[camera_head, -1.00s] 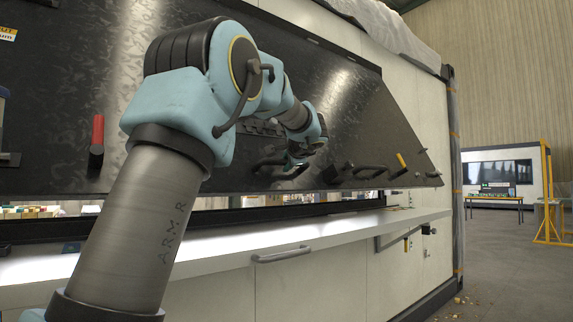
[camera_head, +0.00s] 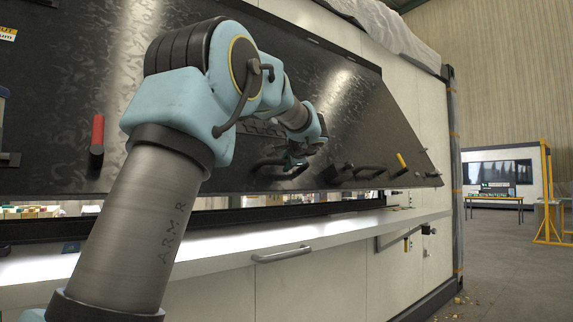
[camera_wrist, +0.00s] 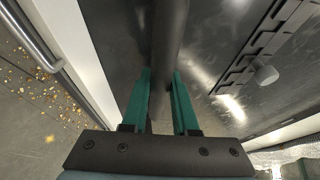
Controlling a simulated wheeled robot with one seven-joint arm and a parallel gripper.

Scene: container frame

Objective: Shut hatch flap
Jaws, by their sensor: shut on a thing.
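The hatch flap (camera_head: 345,110) is a large dark, glossy panel on the side of a white container. It is partly open: it slants outward, and its lower edge hangs above the white ledge with a gap between. A dark bar handle (camera_head: 268,163) sits near that lower edge. My gripper (camera_head: 296,165) is at this handle, small and partly hidden in the head view. In the wrist view, the green fingers of my gripper (camera_wrist: 161,80) are closed on either side of the dark bar handle (camera_wrist: 168,30).
Below the flap runs the white ledge (camera_head: 215,235) with a grey handle (camera_head: 282,255). A red grip (camera_head: 98,130) and a yellow grip (camera_head: 402,160) stick out from the flap. Open floor (camera_head: 500,270) lies to the right, with a yellow frame (camera_head: 548,200) farther back.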

